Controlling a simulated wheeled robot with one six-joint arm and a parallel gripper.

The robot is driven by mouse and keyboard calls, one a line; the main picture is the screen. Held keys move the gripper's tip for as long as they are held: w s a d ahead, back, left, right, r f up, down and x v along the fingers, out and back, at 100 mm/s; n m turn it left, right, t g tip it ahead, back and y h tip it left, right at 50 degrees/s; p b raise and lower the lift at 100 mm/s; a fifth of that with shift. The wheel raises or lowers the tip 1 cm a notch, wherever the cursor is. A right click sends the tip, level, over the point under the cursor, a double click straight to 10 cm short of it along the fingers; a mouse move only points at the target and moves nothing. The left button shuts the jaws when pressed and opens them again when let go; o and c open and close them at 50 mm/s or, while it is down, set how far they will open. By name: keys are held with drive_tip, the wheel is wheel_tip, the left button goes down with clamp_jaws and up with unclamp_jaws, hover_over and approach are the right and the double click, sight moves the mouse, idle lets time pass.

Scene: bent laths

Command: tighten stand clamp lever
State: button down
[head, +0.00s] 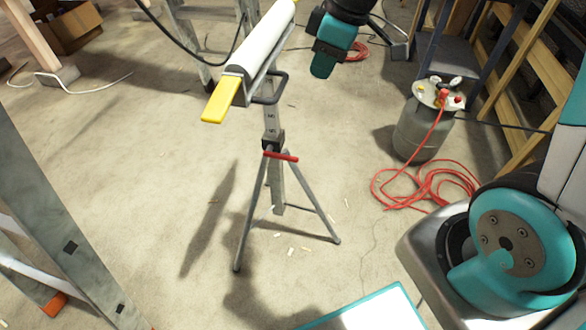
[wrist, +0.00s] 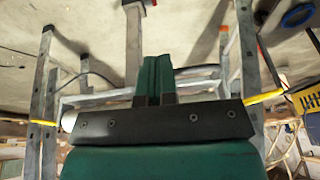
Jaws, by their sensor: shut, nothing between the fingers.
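The stand (head: 271,118) is a grey post on splayed tripod legs, upright on the concrete floor. Its clamp lever (head: 281,155) is a red bar lying across the post where the legs meet. My gripper (head: 323,66) is above and right of the lever, to the right of the tube and well apart from the lever. In the wrist view its fingers (wrist: 155,70) are together and empty.
A grey gas cylinder (head: 422,125) with a coiled red hose (head: 430,185) stands at the right. A metal ladder (head: 65,225) stands at the left. A cardboard box (head: 70,25) is at the back left. The floor around the stand is mostly open, with small scraps.

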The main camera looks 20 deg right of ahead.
sight(289, 157)
drive_tip(key=shift+w+d+f, duration=0.3)
drive_tip(key=shift+f, duration=0.2)
drive_tip(key=shift+w+d+f, duration=0.25)
drive_tip(key=shift+w+f, duration=0.05)
drive_tip(key=shift+f, duration=0.2)
drive_tip(key=b+x, duration=0.2)
drive_tip(key=x, duration=0.6)
drive_tip(key=b+x, duration=0.2)
drive_tip(key=x, duration=0.6)
drive_tip(key=d+b+x, duration=0.1)
drive_tip(key=b+x, duration=0.2)
drive_tip(key=x, duration=0.4)
drive_tip(key=shift+s+a+f, duration=0.1)
drive_tip(key=shift+a+f, duration=0.05)
drive_tip(key=shift+f, duration=0.4)
drive_tip(key=shift+f, duration=0.1)
